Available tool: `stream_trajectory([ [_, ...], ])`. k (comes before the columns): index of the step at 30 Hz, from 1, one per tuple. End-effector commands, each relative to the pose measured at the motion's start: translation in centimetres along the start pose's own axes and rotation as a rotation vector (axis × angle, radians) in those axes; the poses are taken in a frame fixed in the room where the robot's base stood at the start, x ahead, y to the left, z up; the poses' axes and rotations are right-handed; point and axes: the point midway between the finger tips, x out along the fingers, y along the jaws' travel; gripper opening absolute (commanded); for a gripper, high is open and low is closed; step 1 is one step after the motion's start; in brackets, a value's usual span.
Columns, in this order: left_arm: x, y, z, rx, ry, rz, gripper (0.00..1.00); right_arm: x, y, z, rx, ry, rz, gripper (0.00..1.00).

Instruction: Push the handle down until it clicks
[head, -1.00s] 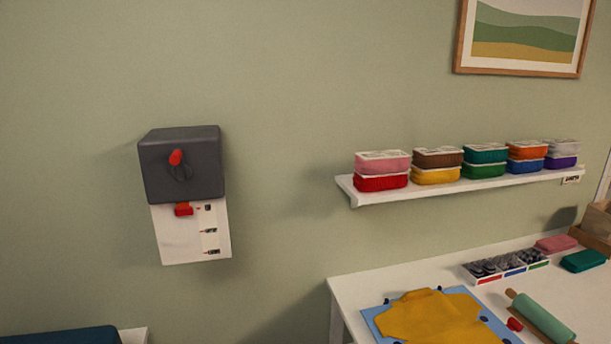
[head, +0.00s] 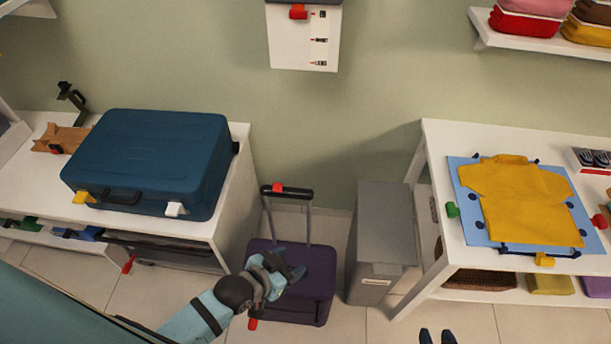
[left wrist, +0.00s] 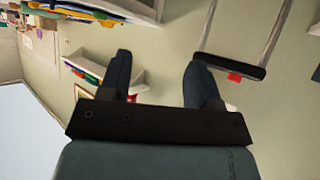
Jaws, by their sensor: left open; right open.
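A purple suitcase (head: 312,286) stands on the floor with its telescopic handle raised. The handle's dark grip bar (head: 290,193) has a red button (head: 277,188) on it, and two grey rods run down to the case. My left gripper (head: 290,264) is open and empty, below the bar in the picture and in front of the case, partly covering it. In the left wrist view the grip bar (left wrist: 228,66) lies beyond and to the right of the open fingers, apart from them. My right gripper (head: 437,336) shows only its two separated fingertips at the bottom edge, open.
A grey bin (head: 382,240) stands right of the suitcase. At left, a white bench (head: 235,160) carries a blue suitcase (head: 150,160). At right, a white table (head: 430,150) holds a yellow shirt (head: 520,200). A wall box's white panel (head: 300,45) hangs above.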

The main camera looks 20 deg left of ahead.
Motion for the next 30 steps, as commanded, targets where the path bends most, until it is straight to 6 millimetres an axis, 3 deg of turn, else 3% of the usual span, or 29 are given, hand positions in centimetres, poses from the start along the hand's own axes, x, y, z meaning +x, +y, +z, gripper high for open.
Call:
stream_trajectory([
  [1, 1.4, 0.3, -1.8, 0.032, 0.013, 0.044, 0.57, 0.1, 0.0, 0.1, 0.0, 0.0, 0.0, 0.4],
  [6, 4.6, 2.1, -6.2, 0.135, 0.009, 0.202, 0.57, 0.2, -0.1, 0.3, 0.001, -0.001, -0.001, 0.4],
  [11, 6.6, 2.8, -9.1, 0.254, -0.029, 0.328, 0.57, 0.3, -0.1, 0.5, 0.001, -0.002, -0.003, 0.4],
  [16, 7.8, 2.1, -11.3, 0.389, -0.103, 0.432, 0.57, 0.4, -0.2, 0.7, 0.001, -0.003, -0.005, 0.4],
  [23, 8.3, -1.6, -13.5, 0.562, -0.245, 0.52, 0.57, 0.7, -0.3, 1.0, 0.001, -0.005, -0.007, 0.4],
  [30, 7.3, -8.2, -15.8, 0.689, -0.426, 0.557, 0.57, 0.8, -0.3, 1.3, 0.001, -0.006, -0.008, 0.4],
])
